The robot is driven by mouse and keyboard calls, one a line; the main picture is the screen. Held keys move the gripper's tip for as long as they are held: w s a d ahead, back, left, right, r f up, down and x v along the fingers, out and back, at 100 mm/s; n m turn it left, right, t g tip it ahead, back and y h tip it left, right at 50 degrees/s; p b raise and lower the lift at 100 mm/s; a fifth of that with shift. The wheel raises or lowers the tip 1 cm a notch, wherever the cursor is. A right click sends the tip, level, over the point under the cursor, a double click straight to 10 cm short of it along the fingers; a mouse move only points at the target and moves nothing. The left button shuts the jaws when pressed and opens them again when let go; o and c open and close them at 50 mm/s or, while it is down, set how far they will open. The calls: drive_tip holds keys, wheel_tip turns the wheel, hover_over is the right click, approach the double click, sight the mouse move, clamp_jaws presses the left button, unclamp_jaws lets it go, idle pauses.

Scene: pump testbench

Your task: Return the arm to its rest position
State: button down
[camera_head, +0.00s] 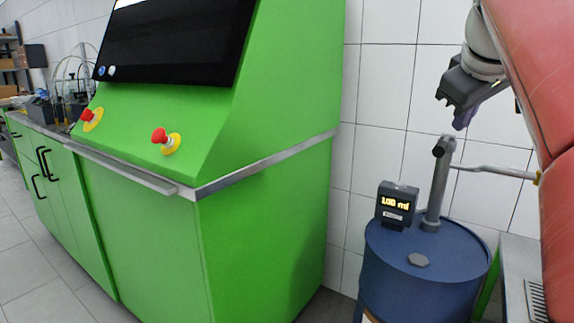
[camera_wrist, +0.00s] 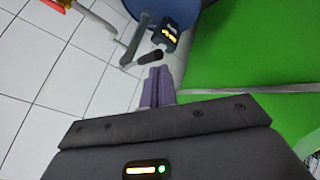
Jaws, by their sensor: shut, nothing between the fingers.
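My gripper (camera_head: 463,121) is at the upper right of the head view, raised above the blue drum and apart from the pump pipe on it. Its purple fingers are together and empty, pointing down. In the wrist view the shut fingers (camera_wrist: 157,78) show at the middle, with the dark gripper body below them. My red-covered arm runs down the right edge of the head view.
A blue drum (camera_head: 420,277) bears an upright grey pump pipe (camera_head: 438,190) and a small display (camera_head: 396,205). A thin side pipe (camera_head: 500,171) runs right. The green testbench (camera_head: 265,235) with red buttons stands left. White tiled wall lies behind.

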drive_tip(key=s+a+f+m+y, duration=0.1)
drive_tip(key=s+a+f, duration=0.3)
drive_tip(key=f, duration=0.7)
drive_tip(key=s+a+f+m+g+y, duration=0.1)
drive_tip(key=s+a+f, duration=0.3)
drive_tip(key=s+f, duration=0.4)
drive_tip(key=s+a+f+m+g, duration=0.1)
drive_tip(key=s+a+f, duration=0.4)
drive_tip(key=f, duration=1)
drive_tip(key=shift+s+f+m+y, duration=0.2)
drive_tip(key=shift+s+m+y, duration=0.2)
drive_tip(key=shift+s+m, duration=0.3)
drive_tip(key=shift+r, duration=0.1)
